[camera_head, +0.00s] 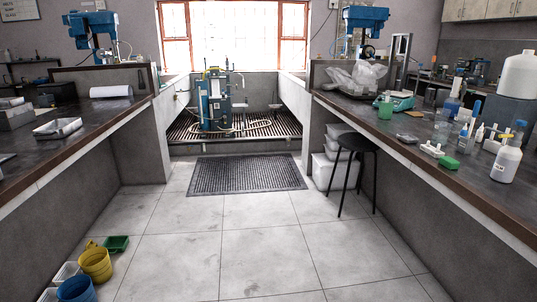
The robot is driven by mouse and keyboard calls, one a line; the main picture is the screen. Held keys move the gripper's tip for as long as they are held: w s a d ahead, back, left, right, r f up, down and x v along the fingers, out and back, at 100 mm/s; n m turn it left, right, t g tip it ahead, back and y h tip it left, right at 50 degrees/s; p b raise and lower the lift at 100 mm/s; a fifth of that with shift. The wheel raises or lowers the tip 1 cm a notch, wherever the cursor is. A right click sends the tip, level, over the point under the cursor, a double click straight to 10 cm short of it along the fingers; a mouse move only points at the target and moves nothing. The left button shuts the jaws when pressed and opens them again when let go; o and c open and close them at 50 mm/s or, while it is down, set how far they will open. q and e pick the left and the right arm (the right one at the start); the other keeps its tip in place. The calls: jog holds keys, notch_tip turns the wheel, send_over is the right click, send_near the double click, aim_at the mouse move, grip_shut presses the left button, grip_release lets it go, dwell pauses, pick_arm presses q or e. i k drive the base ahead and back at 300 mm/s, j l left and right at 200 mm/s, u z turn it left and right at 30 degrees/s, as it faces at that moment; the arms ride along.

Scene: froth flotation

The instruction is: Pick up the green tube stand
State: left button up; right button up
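On the right-hand bench, a small green block-like thing (449,162) lies near the front edge. It is too small for me to tell whether it is the tube stand. Farther back on the same bench, an upright green cup-shaped thing (385,109) stands near the edge; I cannot tell its exact kind either. Neither of my grippers shows in the head view.
The right bench (400,126) also holds a white bottle (506,162), a low white rack (432,149) and a balance (402,100). A black stool (357,143) stands beside it. Buckets (95,264) sit at lower left. The tiled floor (260,240) between benches is clear.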

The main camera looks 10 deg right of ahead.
aim_at(385, 112)
jog(key=i+z, duration=0.15)
jog(key=i, duration=0.3)
jog(key=i+j+z, duration=0.15)
jog(key=i, duration=0.35)
jog(key=i+j+z, duration=0.1)
jog(key=i, duration=0.35)
